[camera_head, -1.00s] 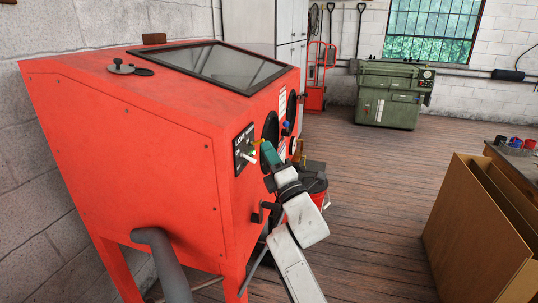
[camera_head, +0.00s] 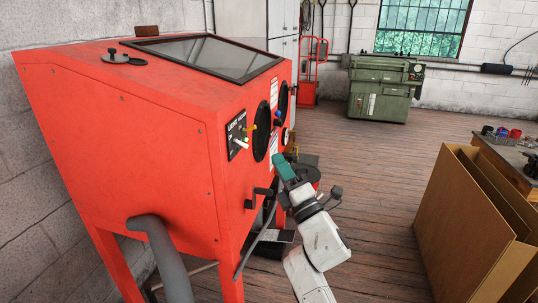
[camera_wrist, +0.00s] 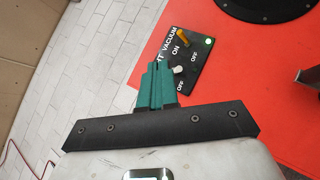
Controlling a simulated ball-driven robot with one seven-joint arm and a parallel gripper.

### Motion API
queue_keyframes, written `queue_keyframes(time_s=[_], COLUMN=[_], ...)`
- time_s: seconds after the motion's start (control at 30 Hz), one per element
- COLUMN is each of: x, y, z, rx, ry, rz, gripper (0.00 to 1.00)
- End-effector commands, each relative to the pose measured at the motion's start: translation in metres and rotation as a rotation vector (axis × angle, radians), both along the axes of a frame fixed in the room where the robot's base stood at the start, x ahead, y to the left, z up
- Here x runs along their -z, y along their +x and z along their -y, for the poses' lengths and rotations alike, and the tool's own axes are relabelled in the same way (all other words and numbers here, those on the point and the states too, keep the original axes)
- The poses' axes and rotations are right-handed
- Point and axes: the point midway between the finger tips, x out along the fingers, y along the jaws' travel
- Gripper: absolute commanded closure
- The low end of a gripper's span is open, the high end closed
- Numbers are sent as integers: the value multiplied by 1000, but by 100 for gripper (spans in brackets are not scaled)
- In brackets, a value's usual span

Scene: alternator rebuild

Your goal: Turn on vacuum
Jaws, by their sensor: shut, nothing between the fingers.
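The red cabinet (camera_head: 120,130) carries a black switch panel (camera_head: 236,134) on its front. In the wrist view the panel (camera_wrist: 200,72) reads VACUUM, with ON and OFF marks. A white lever (camera_wrist: 178,69) sits nearer my gripper, partly in line with the fingers. My gripper (camera_head: 280,162) has green fingers, is shut and empty, and stands off the cabinet front, right of and below the panel. The fingers also show in the wrist view (camera_wrist: 158,75), apart from the levers.
A dark round glove port (camera_head: 261,131) is right of the panel. A black crank-like handle (camera_head: 258,194) juts from the cabinet below it. A cardboard box (camera_head: 465,220) stands at right. A green machine (camera_head: 382,88) is at the back. Wooden floor between is clear.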

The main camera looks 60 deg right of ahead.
Motion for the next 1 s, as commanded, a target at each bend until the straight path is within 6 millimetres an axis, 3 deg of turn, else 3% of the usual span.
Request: queue_keyframes(time_s=[0.23,0.9,1.0], x=[2,2,10], y=[-19,-20,-19], z=[-6,-6,-6], rx=[1,0,-5], ry=[-1,-1,72], rz=[0,1,-5], gripper=[100,100,100])
